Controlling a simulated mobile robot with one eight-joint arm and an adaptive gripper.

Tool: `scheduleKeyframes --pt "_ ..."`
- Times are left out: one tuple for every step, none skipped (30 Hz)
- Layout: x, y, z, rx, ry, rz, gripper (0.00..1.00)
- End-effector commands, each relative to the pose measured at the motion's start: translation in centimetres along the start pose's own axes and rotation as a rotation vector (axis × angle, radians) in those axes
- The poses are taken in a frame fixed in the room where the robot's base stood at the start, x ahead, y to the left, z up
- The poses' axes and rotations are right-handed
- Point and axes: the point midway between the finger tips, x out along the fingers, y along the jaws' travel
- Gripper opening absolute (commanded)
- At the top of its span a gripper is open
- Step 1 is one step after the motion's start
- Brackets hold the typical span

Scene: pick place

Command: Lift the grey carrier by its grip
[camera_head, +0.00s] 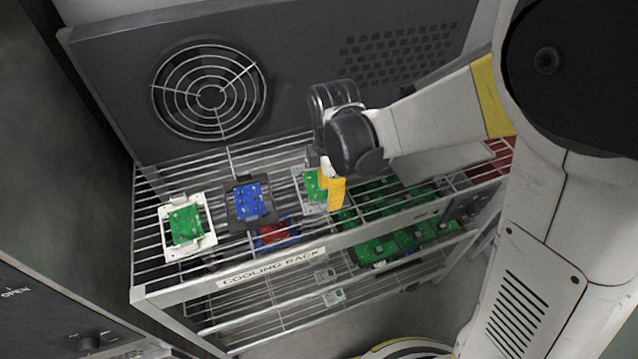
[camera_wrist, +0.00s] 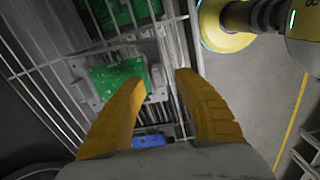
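The grey carrier (camera_head: 311,204) with a green circuit board lies on the top wire shelf of the cooling rack, partly hidden behind my gripper in the head view. In the wrist view the grey carrier (camera_wrist: 84,92) shows its green board (camera_wrist: 118,76) and a grey tab (camera_wrist: 157,76) on its right side. My gripper (camera_wrist: 161,82) has its two yellow fingers apart, with the tab appearing between the fingertips. I cannot tell how far above the carrier they are. In the head view my gripper (camera_head: 331,190) points down over the carrier's right side.
To the left on the shelf lie a black carrier (camera_head: 234,211) with a blue board and a white carrier (camera_head: 203,243) with a green board. A red board (camera_head: 276,235) shows below through the wires. A fan panel (camera_head: 300,75) stands behind; green boards (camera_head: 385,247) lie lower right.

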Motion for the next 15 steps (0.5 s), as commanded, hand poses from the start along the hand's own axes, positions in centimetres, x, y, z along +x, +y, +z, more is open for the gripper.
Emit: scheduleKeyframes --pt "1.2 0.1 -0.2 -0.001 0.000 0.000 0.38" --pt "1.7 0.2 -0.4 -0.001 0.000 0.000 0.38" --pt "2.4 0.3 -0.5 0.000 0.000 0.000 0.38" --pt "2.9 0.2 -0.4 0.000 0.000 0.000 0.38" --pt "3.3 0.2 -0.4 0.001 0.000 0.000 0.38" --pt "3.6 0.2 -0.4 0.001 0.000 0.000 0.38" --pt "3.8 0.2 -0.4 0.001 0.000 0.000 0.38" --pt "3.9 0.2 -0.4 0.001 0.000 0.000 0.38" --pt "3.9 0.2 -0.4 0.001 0.000 0.000 0.38" --pt "3.8 0.2 -0.4 0.001 0.000 0.000 0.38" --pt "3.8 0.2 -0.4 0.001 0.000 0.000 0.38" --pt "3.8 0.2 -0.4 0.001 0.000 0.000 0.38" --pt "3.7 0.2 -0.4 0.001 0.000 0.000 0.38" --pt "3.7 0.2 -0.4 0.001 0.000 0.000 0.34" --pt "3.7 0.2 -0.4 0.001 0.000 0.000 0.21"
